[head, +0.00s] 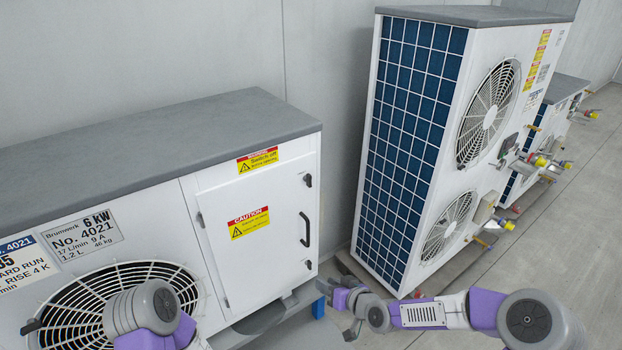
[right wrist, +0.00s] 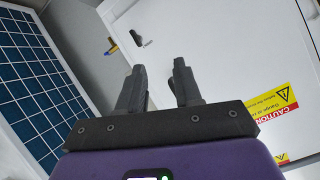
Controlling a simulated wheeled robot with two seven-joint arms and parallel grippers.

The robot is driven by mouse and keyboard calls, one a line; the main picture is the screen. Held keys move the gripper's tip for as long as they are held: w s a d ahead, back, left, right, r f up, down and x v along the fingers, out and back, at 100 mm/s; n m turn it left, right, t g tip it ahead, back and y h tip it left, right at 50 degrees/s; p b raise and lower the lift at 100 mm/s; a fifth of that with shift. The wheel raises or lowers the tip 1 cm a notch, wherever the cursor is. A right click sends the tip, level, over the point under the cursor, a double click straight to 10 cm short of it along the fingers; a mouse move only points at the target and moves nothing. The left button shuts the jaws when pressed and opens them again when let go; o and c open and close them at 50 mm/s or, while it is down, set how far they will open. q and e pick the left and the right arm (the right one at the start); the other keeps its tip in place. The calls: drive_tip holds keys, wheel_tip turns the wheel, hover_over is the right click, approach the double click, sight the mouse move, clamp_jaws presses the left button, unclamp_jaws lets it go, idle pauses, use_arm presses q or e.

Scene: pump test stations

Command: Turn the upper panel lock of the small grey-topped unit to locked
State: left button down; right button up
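The small grey-topped unit (head: 262,262) stands at the left in the head view, its white front panel shut. The upper panel lock (head: 308,180) is a small dark knob near the panel's upper right edge; its setting is too small to tell. A similar lower lock (head: 308,265) sits below the black handle (head: 305,230). My right gripper (head: 343,299) is low, right of the unit and apart from the locks. The right wrist view shows its fingers (right wrist: 157,88) spread and empty, facing the white panel. My left gripper is out of view; only its arm shows.
A tall white unit (head: 485,110) with a blue grille stands to the right, with smaller units and pipe fittings beyond it. Bare floor (head: 585,220) lies at the right. A caution sticker (head: 249,222) is on the panel. A small dark fitting (right wrist: 138,38) shows in the right wrist view.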

sight(311, 183)
drive_tip(key=w+r+n+t+y+p, duration=0.1)
drive_tip(key=w+r+n+t, duration=0.15)
drive_tip(key=r, duration=0.95)
drive_tip(key=w+r+n+t+y, duration=0.2)
drive_tip(key=w+r, duration=0.2)
drive_tip(key=r, duration=0.8)
drive_tip(key=x, duration=0.5)
drive_tip(key=shift+w+a+r, duration=0.1)
drive_tip(key=shift+w+r, duration=0.05)
drive_tip(key=shift+w, duration=0.2)
drive_tip(key=shift+x, duration=0.8)
clamp_jaws()
